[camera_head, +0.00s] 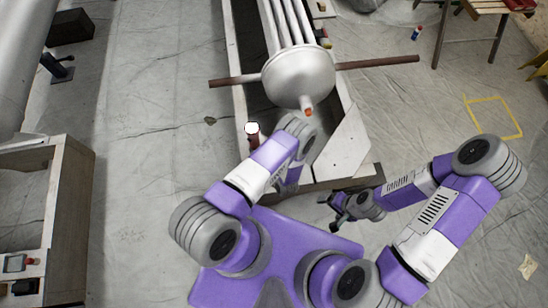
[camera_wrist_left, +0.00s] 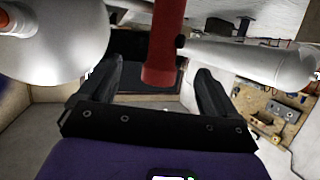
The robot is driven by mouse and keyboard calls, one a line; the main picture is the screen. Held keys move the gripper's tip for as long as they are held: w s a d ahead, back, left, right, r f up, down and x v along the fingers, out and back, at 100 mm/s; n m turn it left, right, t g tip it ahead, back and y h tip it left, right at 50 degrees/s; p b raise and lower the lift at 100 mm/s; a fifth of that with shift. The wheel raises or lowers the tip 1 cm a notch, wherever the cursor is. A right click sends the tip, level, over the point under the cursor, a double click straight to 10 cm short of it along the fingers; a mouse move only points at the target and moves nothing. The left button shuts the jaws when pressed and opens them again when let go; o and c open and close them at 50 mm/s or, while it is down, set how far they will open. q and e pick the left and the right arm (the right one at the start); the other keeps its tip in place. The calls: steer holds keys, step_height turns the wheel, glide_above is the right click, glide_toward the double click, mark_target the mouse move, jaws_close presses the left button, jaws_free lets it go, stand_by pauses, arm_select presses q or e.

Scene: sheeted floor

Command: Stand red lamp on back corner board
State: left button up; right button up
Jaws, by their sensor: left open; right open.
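The red lamp (camera_head: 252,138), with a bright white end, shows in the head view at the left side of the long box, beside my left wrist. In the left wrist view the red lamp (camera_wrist_left: 166,40) comes down from the top edge, its lower end between the fingers of my open left gripper (camera_wrist_left: 159,70). I see a gap on each side of it. In the head view my left arm hides that gripper. A pale slanted board (camera_head: 343,145) covers the box's near right corner; I cannot tell if it is the board named. My right gripper (camera_head: 332,212) is open and empty near the box's near edge.
A large metal vessel with pipes (camera_head: 298,75) fills the box, with a rusty bar (camera_head: 375,62) jutting out to the right. A wooden bench (camera_head: 75,220) stands at left. A table (camera_head: 480,10) stands at far right. The sheeted floor (camera_head: 150,120) at left is mostly clear.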

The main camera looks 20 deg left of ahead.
arm_select(q)
steer(key=s+d+r+m+g+h, duration=0.3)
steer(key=s+d+r+g+h, duration=0.1)
steer(key=s+d+r+h, duration=0.1)
steer(key=s+d+r+m+g+h, duration=0.3)
steer(key=s+d+r+g+h, duration=0.1)
steer(key=s+d+h, duration=0.3)
steer(key=s+g+h, duration=0.1)
steer(key=s+h, duration=0.1)
steer(key=s, duration=0.1)
steer(key=shift+s+d+r+m+h, duration=0.25)
steer(key=shift+s+r+m+h, duration=0.05)
steer(key=shift+r+m+h, duration=0.1)
